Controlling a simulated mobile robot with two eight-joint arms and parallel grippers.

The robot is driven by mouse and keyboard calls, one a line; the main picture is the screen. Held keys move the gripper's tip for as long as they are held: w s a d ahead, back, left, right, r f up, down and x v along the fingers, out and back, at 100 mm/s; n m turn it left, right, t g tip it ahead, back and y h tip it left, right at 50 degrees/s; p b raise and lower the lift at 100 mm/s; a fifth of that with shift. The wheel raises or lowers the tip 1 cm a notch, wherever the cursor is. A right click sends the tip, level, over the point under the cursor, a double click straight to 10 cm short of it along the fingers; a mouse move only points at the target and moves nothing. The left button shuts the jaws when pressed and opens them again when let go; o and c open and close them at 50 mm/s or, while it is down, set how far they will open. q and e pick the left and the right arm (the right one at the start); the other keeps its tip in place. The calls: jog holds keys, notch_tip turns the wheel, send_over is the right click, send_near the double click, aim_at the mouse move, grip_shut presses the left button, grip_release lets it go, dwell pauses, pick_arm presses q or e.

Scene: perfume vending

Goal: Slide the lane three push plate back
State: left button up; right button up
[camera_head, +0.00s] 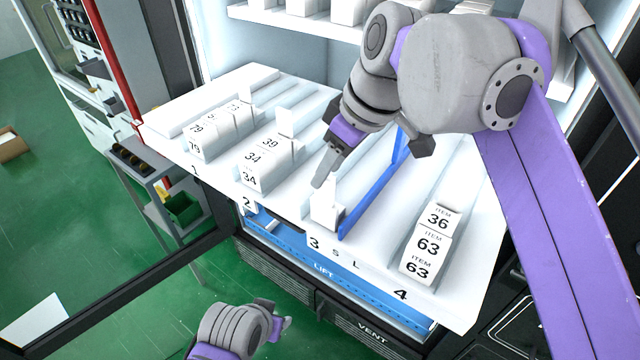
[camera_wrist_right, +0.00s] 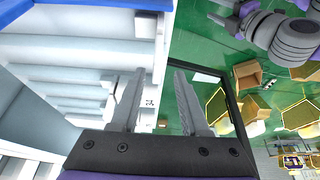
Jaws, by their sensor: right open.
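The lane three push plate (camera_head: 325,211) is a small white upright piece near the front end of lane three, above the label 3. A blue divider (camera_head: 366,196) runs along its right side. My right gripper (camera_head: 324,172) is over lane three, just behind and above the plate in the head view. Whether it touches the plate cannot be told. In the right wrist view its two fingers (camera_wrist_right: 158,98) are apart with nothing between them. My left gripper (camera_head: 284,326) is low at the bottom of the head view, away from the shelf; its jaws are too small to read.
The white shelf (camera_head: 281,202) has numbered lanes. White boxes stand in lane one (camera_head: 204,146), lane two (camera_head: 258,178) and lane four (camera_head: 425,253). Lane three shows no boxes. A blue lift (camera_head: 330,277) lies below the shelf edge. A grey cart (camera_head: 150,185) stands left.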

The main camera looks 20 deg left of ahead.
aim_at(319, 199)
jog(key=x, duration=0.6)
jog(key=shift+w, duration=0.15)
grip_shut()
dwell(1.2)
